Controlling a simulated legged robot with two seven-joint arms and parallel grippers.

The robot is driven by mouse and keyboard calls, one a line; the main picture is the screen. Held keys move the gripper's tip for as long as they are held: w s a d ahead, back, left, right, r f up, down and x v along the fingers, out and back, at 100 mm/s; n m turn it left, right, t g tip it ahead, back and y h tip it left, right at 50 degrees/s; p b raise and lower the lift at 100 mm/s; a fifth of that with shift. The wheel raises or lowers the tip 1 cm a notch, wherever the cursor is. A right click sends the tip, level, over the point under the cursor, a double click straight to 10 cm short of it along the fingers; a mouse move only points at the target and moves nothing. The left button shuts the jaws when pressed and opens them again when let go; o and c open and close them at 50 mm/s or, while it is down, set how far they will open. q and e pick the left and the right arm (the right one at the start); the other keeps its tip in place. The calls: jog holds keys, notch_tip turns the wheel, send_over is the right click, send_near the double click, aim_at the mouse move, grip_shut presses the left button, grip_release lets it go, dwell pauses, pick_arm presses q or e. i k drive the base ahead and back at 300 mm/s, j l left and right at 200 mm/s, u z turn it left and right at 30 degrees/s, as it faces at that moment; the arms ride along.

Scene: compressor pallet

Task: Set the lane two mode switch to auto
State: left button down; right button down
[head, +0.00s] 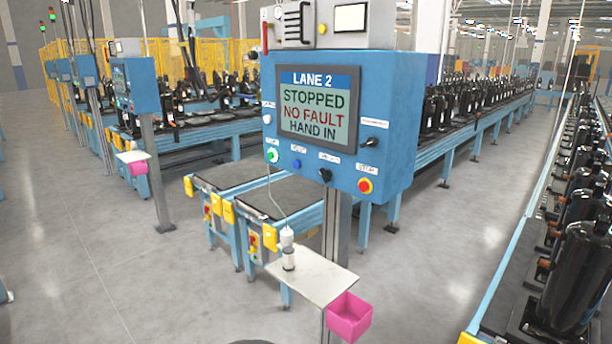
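The blue lane 2 control panel (400,90) stands on a grey post in the middle. Its screen (315,108) reads "LANE 2, STOPPED, NO FAULT, HAND IN". A black lever-like switch (370,142) sits right of the screen under a small label. A black knob (326,174) sits below the screen, also under a label. The labels are too small to read, so I cannot tell which is the mode switch or its setting. Neither gripper is in view.
Below the panel is a small shelf (312,277) with a corded white handheld device (288,250) and a pink bin (349,317). Conveyors with black compressors run behind and along the right. Another blue panel (134,86) stands at left. The floor at front left is clear.

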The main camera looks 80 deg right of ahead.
aim_at(326, 175)
jog(key=z, duration=2.9)
